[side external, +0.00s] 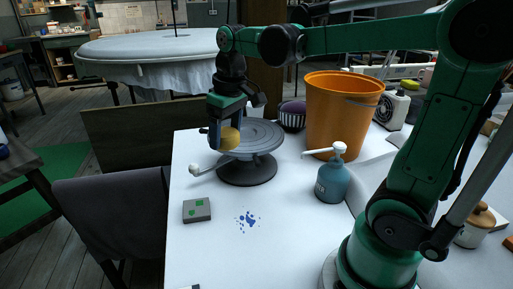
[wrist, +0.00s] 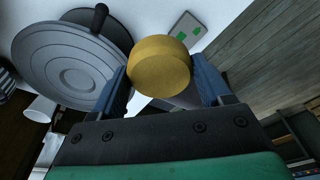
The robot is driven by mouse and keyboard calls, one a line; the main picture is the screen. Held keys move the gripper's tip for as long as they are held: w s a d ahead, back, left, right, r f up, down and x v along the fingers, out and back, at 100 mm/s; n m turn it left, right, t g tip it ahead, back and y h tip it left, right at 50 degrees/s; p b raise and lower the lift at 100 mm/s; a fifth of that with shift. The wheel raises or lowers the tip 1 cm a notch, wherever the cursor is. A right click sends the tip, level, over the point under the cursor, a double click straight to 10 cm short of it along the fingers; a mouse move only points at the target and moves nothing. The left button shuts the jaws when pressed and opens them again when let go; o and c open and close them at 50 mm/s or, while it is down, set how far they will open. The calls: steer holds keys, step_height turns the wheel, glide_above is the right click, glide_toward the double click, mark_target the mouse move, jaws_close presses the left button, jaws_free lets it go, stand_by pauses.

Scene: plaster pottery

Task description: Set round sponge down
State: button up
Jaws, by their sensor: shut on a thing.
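A round yellow sponge (side external: 230,138) is between the fingers of my gripper (side external: 221,136) in the side external view. My gripper is shut on it and holds it up near the left edge of a grey pottery wheel (side external: 262,134). In the wrist view the sponge (wrist: 159,66) sits between the two blue fingers of my gripper (wrist: 160,82), and the wheel (wrist: 72,62) lies to its left. I cannot tell exactly how high the sponge is above the table.
The white table (side external: 205,250) carries a grey box with green marks (side external: 197,210), a blue stain (side external: 247,221), a blue-grey pump bottle (side external: 331,182) and an orange bucket (side external: 340,115). A striped dark round object (side external: 292,116) stands behind the wheel. The front left table area is mostly clear.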

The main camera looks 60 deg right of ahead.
mark_target(229, 207)
step_height(229, 207, down, 17)
steer(key=shift+r, duration=0.15)
stand_by(0.4)
steer(key=shift+f, duration=0.2)
steer(key=o, duration=1.2)
steer(key=shift+r, duration=0.15)
step_height(229, 207, up, 12)
steer(key=s, duration=0.2)
steer(key=shift+s+a+r+t, duration=0.15)
steer(key=shift+s+a+t, duration=0.35)
steer(key=shift+a+t, duration=0.45)
steer(key=shift+s+a+r+t, duration=0.2)
steer(key=shift+s+a+t, duration=0.25)
steer(key=shift+a+t, duration=0.5)
steer(key=shift+s+a+r+t, duration=0.15)
steer(key=shift+s+a+t, duration=0.35)
steer(key=shift+a+t, duration=0.45)
